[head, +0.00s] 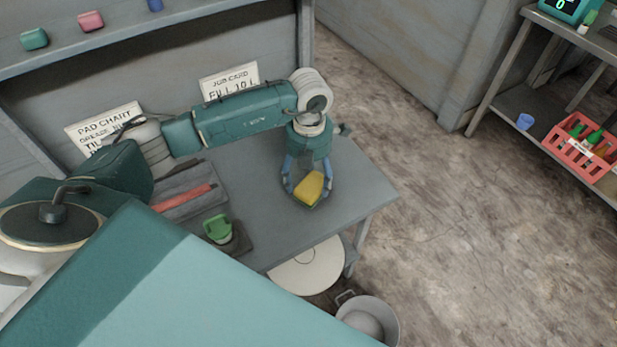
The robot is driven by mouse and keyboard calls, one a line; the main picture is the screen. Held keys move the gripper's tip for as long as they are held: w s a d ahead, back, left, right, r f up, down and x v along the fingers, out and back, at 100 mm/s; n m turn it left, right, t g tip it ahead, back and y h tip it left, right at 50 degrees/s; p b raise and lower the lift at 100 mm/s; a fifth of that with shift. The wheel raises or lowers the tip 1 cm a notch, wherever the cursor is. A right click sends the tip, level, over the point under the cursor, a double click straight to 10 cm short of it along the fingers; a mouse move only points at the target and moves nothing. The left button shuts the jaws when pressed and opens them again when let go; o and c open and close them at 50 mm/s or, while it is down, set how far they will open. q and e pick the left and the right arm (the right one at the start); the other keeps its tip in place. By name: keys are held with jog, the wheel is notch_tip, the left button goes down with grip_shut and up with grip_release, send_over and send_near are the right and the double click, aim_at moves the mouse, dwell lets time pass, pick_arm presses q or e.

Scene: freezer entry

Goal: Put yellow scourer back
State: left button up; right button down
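The yellow scourer (311,187) is a small yellow block with a darker underside, near the right end of the grey bench (270,228). My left gripper (308,188) points down, with one blue finger on each side of the scourer, and appears shut on it. The scourer looks slightly tilted; whether it touches the bench top is hard to tell. My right gripper is not in view.
A green item (218,228) stands on a dark pad on the bench, beside a grey tray (190,203) with a red item. Coloured blocks sit on the shelf (190,15) above. A bucket (369,322) stands below. A red crate (580,158) is at right.

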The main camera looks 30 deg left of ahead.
aim_at(309, 181)
pick_arm(q)
jog(key=shift+o, duration=0.9)
jog(key=shift+r, duration=0.65)
notch_tip(309, 181, up, 11)
jog(key=b, duration=0.2)
jog(key=shift+b, duration=0.4)
